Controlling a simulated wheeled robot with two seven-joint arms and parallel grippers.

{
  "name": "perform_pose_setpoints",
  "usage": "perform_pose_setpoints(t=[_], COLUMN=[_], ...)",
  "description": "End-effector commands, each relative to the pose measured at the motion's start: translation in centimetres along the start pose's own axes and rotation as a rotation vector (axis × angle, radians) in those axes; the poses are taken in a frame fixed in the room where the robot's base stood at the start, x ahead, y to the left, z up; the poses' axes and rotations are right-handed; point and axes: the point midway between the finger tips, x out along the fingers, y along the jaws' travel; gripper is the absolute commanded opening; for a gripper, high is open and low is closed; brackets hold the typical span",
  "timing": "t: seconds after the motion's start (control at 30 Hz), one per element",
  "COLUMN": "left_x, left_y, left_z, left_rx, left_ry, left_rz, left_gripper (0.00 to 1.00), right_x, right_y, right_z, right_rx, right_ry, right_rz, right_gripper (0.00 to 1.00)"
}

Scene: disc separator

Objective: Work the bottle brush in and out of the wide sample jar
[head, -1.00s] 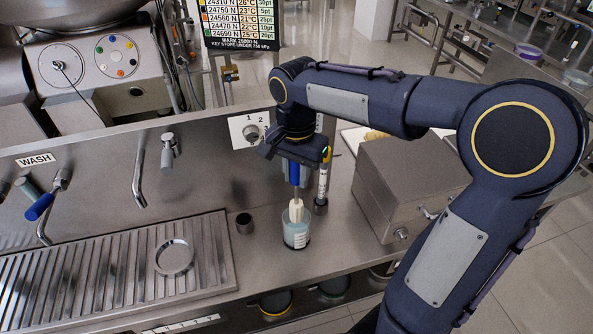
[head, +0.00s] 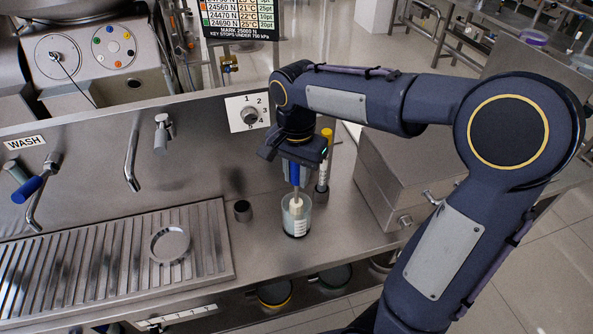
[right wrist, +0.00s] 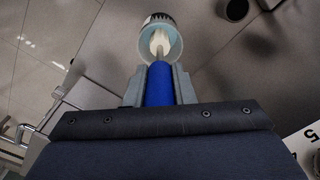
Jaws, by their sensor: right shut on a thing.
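The bottle brush has a blue handle (head: 294,174) and a white bristle head (head: 297,212) on a thin stem. My right gripper (head: 294,165) is shut on the blue handle and holds the brush pointing down. The wide sample jar (head: 296,228) is clear and stands upright on the steel counter below my right gripper. The bristle head is inside the jar, seen through its wall. In the right wrist view the blue handle (right wrist: 159,85) is between the fingers, and the bristles sit within the jar's rim (right wrist: 175,47). My left gripper is not in view.
A yellow-capped tube (head: 324,160) stands close behind and right of the jar. A small dark cup (head: 243,211) is to its left. A ribbed drain board (head: 110,262) lies further left, and a steel box (head: 400,185) stands right.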

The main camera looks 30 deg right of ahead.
Motion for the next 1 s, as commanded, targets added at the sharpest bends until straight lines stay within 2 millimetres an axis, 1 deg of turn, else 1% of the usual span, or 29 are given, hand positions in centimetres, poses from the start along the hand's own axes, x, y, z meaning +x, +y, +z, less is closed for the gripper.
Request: perform_pose_setpoints(t=[0.03, 0.63, 0.77, 0.83, 1.0], left_x=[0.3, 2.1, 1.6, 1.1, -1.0], left_y=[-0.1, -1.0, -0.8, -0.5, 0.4], left_z=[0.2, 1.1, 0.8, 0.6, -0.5], left_rx=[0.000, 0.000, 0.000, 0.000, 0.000], left_ry=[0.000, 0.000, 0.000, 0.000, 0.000], left_rz=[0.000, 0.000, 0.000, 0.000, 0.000], left_gripper=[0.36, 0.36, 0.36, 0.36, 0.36], right_x=[0.5, 3.5, 2.9, 2.2, -0.6], right_y=[0.0, 0.0, 0.0, 0.0, 0.0], right_z=[0.0, 0.0, 0.0, 0.0, 0.0], right_rx=[0.000, 0.000, 0.000, 0.000, 0.000], right_ry=[0.000, 0.000, 0.000, 0.000, 0.000], right_rz=[0.001, 0.001, 0.000, 0.000, 0.000], right_gripper=[0.00, 0.00, 0.00, 0.00, 0.00])
